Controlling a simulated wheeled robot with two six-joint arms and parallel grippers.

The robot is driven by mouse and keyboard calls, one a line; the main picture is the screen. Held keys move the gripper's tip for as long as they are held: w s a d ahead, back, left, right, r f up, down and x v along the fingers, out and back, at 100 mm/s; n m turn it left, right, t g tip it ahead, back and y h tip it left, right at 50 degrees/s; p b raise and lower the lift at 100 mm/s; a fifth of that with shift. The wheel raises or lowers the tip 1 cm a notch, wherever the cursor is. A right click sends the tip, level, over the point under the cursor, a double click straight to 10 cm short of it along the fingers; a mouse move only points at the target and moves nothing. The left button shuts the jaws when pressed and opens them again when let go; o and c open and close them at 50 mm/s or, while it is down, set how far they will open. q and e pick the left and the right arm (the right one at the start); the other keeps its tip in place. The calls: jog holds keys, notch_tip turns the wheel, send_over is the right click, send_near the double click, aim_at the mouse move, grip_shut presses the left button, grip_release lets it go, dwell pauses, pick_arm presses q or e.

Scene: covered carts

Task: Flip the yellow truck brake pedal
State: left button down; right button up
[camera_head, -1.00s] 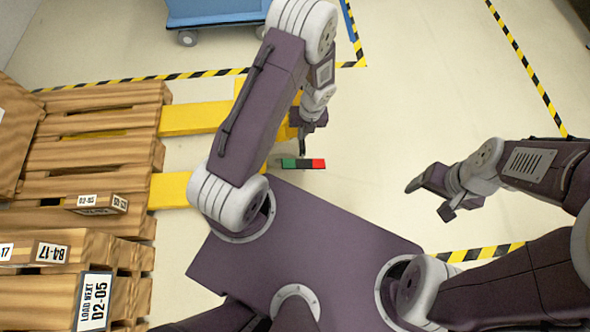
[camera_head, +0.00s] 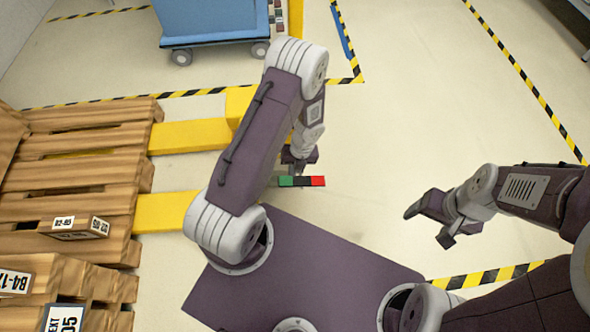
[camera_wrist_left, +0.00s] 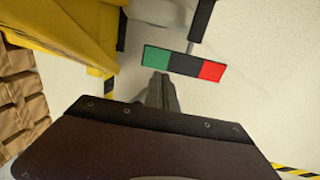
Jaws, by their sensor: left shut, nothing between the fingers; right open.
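The brake pedal is a bar with a green, a black and a red section (camera_head: 302,182). It lies level in front of the yellow truck (camera_head: 238,104), below its body in the head view. In the left wrist view the pedal (camera_wrist_left: 185,62) is just beyond my fingertips, on a dark arm, with yellow truck parts (camera_wrist_left: 62,32) to its left. My left gripper (camera_head: 299,167) is shut and empty, at the pedal's near green-black part; touching or just apart cannot be told. It also shows in the left wrist view (camera_wrist_left: 161,80). My right gripper (camera_head: 426,224) is open and empty over bare floor.
Wooden pallets (camera_head: 80,170) sit on the truck's forks (camera_head: 187,137) at left, with a labelled box (camera_head: 72,228). A blue cart (camera_head: 208,22) stands at the back. Striped tape (camera_head: 540,100) crosses the floor. The floor right of the pedal is clear.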

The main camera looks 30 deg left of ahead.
aim_at(286, 183)
pick_arm(q)
jog(key=f+b, duration=0.1)
jog(key=f, duration=0.1)
jog(key=f+b, duration=0.2)
jog(key=a+f+b, duration=0.1)
jog(key=f+b, duration=0.1)
jog(key=f, duration=0.1)
jog(key=shift+s+f, duration=0.1)
jog(key=shift+s, duration=0.25)
pick_arm(e)
notch_tip(286, 183, down, 7)
jog(key=shift+r, duration=0.15)
jog(key=shift+r, duration=0.15)
pick_arm(q)
jog(key=p, duration=0.1)
jog(key=a+f+p, duration=0.1)
jog(key=shift+s+a+f+p, duration=0.1)
jog(key=shift+s+f+p, duration=0.05)
jog(key=shift+s+p, duration=0.2)
jog(key=shift+f, duration=0.35)
pick_arm(e)
jog(key=r, duration=0.1)
jog(key=a+r, duration=0.1)
jog(key=shift+s+r, duration=0.3)
jog(key=shift+s, duration=0.1)
